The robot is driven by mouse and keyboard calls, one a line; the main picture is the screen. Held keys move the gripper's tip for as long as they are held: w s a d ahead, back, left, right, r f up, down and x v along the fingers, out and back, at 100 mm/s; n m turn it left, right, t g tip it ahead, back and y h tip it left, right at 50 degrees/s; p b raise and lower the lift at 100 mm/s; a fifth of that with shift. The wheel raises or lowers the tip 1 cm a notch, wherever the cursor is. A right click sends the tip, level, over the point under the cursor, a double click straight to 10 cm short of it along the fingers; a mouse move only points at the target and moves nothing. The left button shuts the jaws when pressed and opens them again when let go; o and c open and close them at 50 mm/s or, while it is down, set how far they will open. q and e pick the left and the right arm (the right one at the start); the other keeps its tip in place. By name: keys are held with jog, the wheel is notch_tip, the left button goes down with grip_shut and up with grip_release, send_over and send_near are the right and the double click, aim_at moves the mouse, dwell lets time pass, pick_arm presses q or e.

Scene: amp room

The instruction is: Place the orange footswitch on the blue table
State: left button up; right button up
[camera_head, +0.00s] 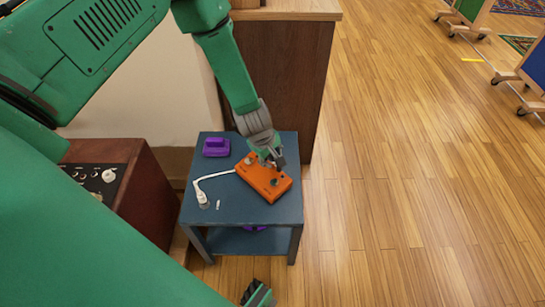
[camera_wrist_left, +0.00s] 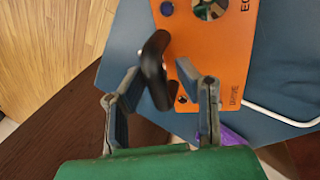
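The orange footswitch (camera_head: 262,181) lies on the blue table (camera_head: 238,206), toward its right side. It also shows in the left wrist view (camera_wrist_left: 232,50), with a dark round knob on it. My left gripper (camera_head: 269,154) is just over the far edge of the footswitch. In the left wrist view its two fingers (camera_wrist_left: 160,108) are apart, with a dark curved piece (camera_wrist_left: 154,68) between or beyond them; I cannot tell what it belongs to. A small green and black part at the bottom of the head view may be my right gripper (camera_head: 258,294); its fingers are not clear.
A purple object (camera_head: 216,147) and a white cable with a plug (camera_head: 203,197) lie on the table. A brown amp (camera_head: 118,186) stands to the left and a wooden cabinet (camera_head: 285,80) behind.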

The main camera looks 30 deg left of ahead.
aim_at(264, 172)
pick_arm(q)
jog(key=shift+r, duration=0.15)
jog(key=d+p+v, duration=0.1)
jog(key=p+v, duration=0.3)
jog(key=v, duration=0.8)
jog(key=s+f+m+g, duration=0.1)
jog(key=s+f+m, duration=0.2)
jog(key=s+m, duration=0.5)
jog(key=s+f+m+g, duration=0.1)
jog(key=s+f+m, duration=0.2)
jog(key=s, duration=1.5)
jog(key=d+m, duration=0.1)
jog(key=m, duration=0.3)
jog(key=shift+s+f+m+g+y, duration=0.2)
jog(key=shift+f+m+g+y, duration=0.1)
jog(key=shift+m+y, duration=0.1)
jog(key=shift+a+r, duration=0.1)
notch_tip(264, 172, up, 4)
jog(key=p, duration=0.4)
jog(key=shift+w+r, duration=0.1)
